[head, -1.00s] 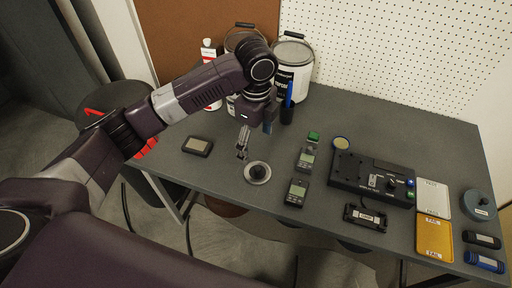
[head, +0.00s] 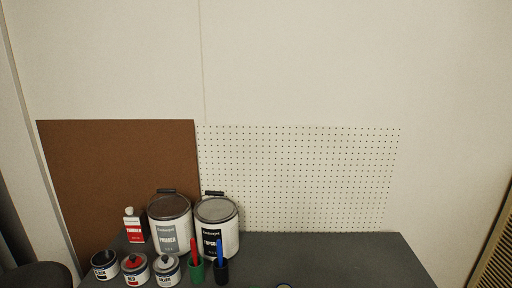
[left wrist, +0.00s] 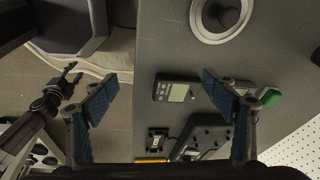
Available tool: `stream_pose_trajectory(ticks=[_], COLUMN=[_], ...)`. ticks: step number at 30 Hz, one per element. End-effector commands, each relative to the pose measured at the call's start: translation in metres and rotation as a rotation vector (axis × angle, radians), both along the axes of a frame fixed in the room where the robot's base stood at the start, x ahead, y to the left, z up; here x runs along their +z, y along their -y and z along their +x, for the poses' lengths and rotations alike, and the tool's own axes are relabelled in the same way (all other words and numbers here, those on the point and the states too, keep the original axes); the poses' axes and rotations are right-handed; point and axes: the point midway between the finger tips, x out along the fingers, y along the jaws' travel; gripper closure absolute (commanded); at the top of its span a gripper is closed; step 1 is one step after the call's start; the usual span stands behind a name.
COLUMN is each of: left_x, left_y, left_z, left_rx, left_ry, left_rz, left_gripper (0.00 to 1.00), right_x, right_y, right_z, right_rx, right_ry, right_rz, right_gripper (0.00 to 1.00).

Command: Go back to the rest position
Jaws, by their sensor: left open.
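My left gripper (left wrist: 160,97) shows in the left wrist view with its two blue-padded fingers spread wide and nothing between them. It hangs over the front part of the grey workbench. A small dark meter with a grey screen (left wrist: 178,92) lies on the bench just beyond the fingers. Neither gripper shows in the head view.
In the head view, two large paint cans (head: 170,230) (head: 222,229), a red-labelled bottle (head: 134,228), small tins (head: 135,268) and pen cups (head: 197,272) stand at the bench's back left. The bench top (head: 330,255) is clear at right. A pegboard (head: 300,175) stands behind.

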Motion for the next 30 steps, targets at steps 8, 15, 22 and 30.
stream_pose_trajectory(ticks=[8, 15, 22, 30], left_x=[-0.027, -0.037, -0.04, -0.07], left_y=[-0.011, -0.06, -0.104, -0.129], left_z=[-0.061, -0.104, -0.139, -0.152], left_rx=[0.488, 0.862, 1.099, 1.22], left_ry=[-0.019, -0.019, -0.006, 0.0], left_rz=[-0.141, -0.143, -0.105, -0.06], left_gripper=[0.21, 0.21, 0.21, 0.21], right_x=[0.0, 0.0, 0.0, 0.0], right_y=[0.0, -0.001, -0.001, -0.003], right_z=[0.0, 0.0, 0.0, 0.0], right_rx=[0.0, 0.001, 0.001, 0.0], right_ry=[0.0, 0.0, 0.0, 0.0], right_rz=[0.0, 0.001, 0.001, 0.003], right_gripper=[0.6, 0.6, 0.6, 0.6])
